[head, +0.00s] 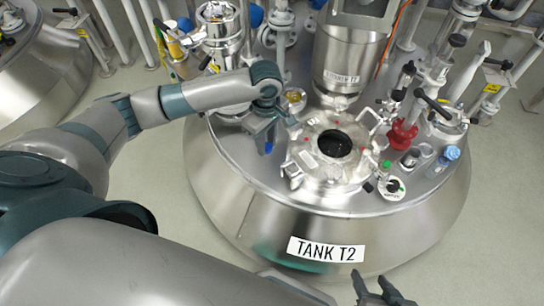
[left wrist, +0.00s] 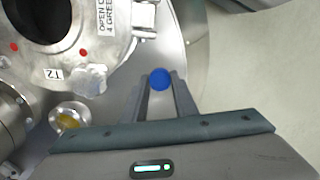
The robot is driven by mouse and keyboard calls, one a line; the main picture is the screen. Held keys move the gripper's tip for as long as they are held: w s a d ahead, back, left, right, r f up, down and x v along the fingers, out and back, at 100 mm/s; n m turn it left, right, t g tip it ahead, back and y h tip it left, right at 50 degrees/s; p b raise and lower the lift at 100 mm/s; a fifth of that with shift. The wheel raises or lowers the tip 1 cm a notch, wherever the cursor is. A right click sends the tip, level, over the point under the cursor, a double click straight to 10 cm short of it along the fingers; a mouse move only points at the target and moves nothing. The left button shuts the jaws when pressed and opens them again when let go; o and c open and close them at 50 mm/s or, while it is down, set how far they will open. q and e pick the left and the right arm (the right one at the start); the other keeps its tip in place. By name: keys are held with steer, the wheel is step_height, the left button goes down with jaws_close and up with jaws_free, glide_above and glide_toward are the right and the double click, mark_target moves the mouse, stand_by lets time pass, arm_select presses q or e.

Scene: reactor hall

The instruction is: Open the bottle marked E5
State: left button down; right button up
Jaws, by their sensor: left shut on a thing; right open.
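My left gripper (head: 266,142) is over the tank lid, left of the open manhole (head: 335,144). It is shut on a small blue round thing (head: 268,148), which also shows between the fingertips in the left wrist view (left wrist: 160,78). I cannot tell whether this is a cap alone or one on a bottle. A blue-topped bottle (head: 451,154) stands at the right of the lid, and a green-topped one (head: 385,167) is right of the manhole. No E5 mark is readable. My right gripper (head: 378,288) is open and empty in front of the tank.
Tank T2 (head: 235,195) carries a steel stirrer column (head: 352,60) behind the manhole. A red fitting (head: 403,134), valves and pipes crowd the right and back of the lid. A sight glass (left wrist: 68,122) is beside the manhole. The floor in front is clear.

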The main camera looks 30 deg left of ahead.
stand_by(0.3)
arm_select(q)
steer(key=b, duration=0.2)
glide_above(267, 167)
step_height(267, 167, down, 6)
steer(key=shift+r, duration=0.1)
steer(key=shift+f, duration=0.25)
arm_select(e)
steer(key=shift+w+a+r+t+y, duration=0.2)
steer(key=shift+w+a+r+t, duration=0.2)
steer(key=shift+a, duration=0.1)
steer(key=shift+w+a+r+t+y, duration=0.25)
steer(key=shift+w+a+t, duration=0.15)
steer(key=shift+a, duration=0.1)
arm_select(q)
steer(key=shift+f, duration=0.55)
steer(key=shift+f+b, duration=0.3)
steer(key=shift+f, duration=1)
arm_select(e)
steer(key=shift+w+a+r+t+y, duration=0.2)
steer(key=shift+w+a+r+t, duration=0.15)
steer(key=shift+w+r+t, duration=0.2)
steer(key=shift+w+a+r+t+y, duration=0.15)
steer(key=shift+w+a+r+t, duration=0.25)
steer(key=shift+w+r, duration=0.25)
